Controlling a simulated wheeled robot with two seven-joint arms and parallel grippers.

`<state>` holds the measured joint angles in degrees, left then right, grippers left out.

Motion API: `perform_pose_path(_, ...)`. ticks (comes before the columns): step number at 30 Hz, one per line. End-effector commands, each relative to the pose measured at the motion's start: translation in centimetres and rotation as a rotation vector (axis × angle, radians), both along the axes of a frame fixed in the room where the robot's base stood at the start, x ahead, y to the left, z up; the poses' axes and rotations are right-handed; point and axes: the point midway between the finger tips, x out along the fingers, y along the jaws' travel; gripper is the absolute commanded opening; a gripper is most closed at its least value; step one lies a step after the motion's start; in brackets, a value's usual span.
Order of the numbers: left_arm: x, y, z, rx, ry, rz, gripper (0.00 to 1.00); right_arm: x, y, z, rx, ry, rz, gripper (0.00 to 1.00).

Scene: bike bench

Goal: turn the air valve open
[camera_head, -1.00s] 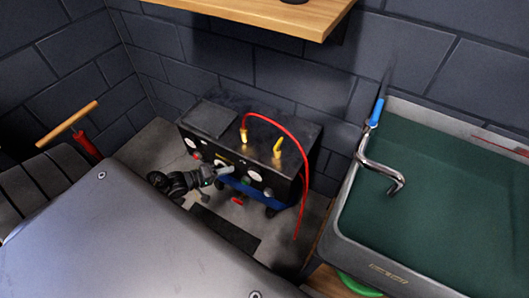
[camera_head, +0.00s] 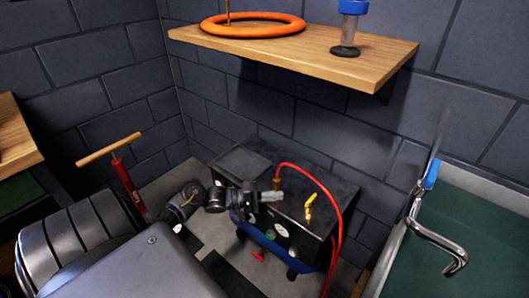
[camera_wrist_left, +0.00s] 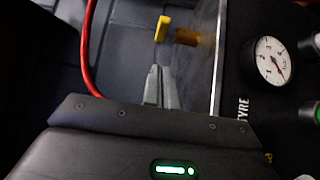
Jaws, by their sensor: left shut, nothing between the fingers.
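The air valve has a yellow lever (camera_head: 310,199) on a brass fitting on top of the black compressor box (camera_head: 335,193). In the left wrist view the yellow lever (camera_wrist_left: 162,29) is beyond my fingertips, beside its brass body (camera_wrist_left: 187,37). My left gripper (camera_head: 280,196) is above the box's front edge, left of the valve and apart from it. Its fingers point toward the lever and are shut and empty; they also show in the left wrist view (camera_wrist_left: 157,70). My right gripper is not in view.
A red hose (camera_head: 325,192) arches from a brass fitting behind my fingers and hangs on the right. A wooden shelf (camera_head: 330,57) with an orange ring (camera_head: 252,31) overhangs behind. A sink with a tap (camera_head: 438,238) stands right, a red pump (camera_head: 128,185) left.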

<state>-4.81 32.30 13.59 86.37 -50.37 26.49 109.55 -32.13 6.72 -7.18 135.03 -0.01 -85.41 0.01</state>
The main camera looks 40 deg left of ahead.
Motion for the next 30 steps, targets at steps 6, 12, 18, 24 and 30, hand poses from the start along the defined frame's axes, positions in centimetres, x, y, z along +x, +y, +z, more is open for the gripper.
perform_pose_path(6,2.9,-3.0,0.0,-0.003,-0.001,0.0,0.0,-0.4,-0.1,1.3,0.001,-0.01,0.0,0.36)
perform_pose_path(12,2.9,-5.6,0.0,-0.002,-0.001,0.0,0.0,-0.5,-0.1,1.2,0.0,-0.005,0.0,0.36)
perform_pose_path(18,3.0,-6.5,0.0,-0.001,0.001,0.001,0.0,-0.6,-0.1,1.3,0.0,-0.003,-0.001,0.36)
perform_pose_path(24,3.0,-6.5,0.0,-0.001,0.001,0.001,0.0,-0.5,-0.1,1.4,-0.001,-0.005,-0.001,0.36)
perform_pose_path(30,2.9,-6.5,0.0,-0.001,0.001,0.004,0.0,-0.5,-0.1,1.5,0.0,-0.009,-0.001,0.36)
